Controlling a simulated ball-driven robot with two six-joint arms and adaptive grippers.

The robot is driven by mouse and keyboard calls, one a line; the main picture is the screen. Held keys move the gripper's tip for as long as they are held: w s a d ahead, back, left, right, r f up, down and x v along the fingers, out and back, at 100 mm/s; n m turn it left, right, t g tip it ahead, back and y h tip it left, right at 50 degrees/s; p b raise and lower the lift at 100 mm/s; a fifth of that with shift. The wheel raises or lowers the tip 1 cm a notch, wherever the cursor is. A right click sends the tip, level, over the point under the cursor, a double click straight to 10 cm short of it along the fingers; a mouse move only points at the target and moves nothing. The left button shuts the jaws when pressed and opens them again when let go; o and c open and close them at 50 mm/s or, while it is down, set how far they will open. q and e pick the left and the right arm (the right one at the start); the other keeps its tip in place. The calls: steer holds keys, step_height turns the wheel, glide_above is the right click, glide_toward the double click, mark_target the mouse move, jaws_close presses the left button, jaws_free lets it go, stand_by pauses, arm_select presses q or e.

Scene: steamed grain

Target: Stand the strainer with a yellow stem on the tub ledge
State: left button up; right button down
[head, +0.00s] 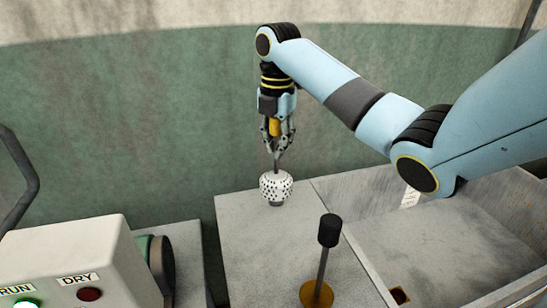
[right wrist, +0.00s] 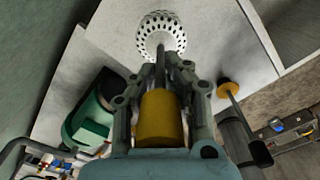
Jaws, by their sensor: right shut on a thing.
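My right gripper (head: 277,148) points down and is shut on the stem of the strainer (head: 276,186). The strainer has a white head with dark holes and a short dark foot. Its yellow stem (right wrist: 160,118) runs up between the fingers of my right gripper (right wrist: 162,72) in the right wrist view. The strainer is roughly upright with its head down, over the back part of the flat grey tub ledge (head: 255,245). I cannot tell whether its foot touches the ledge. My left gripper is out of view.
A lever with a black knob (head: 329,230) and a round orange base stands on the front of the ledge. The grey tub (head: 450,250) opens to the right. A control box (head: 75,260) with RUN and DRY lamps is at the lower left. The ledge between is clear.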

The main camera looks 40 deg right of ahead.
mark_target(273, 174)
steer(key=shift+w+a+f, duration=0.15)
steer(key=shift+w, duration=0.15)
step_height(273, 174, down, 3)
steer(key=shift+f+p, duration=0.15)
steer(key=shift+p, duration=0.3)
steer(key=shift+f, duration=0.45)
steer(key=c, duration=1.4)
jaws_free()
steer(key=shift+f, duration=0.1)
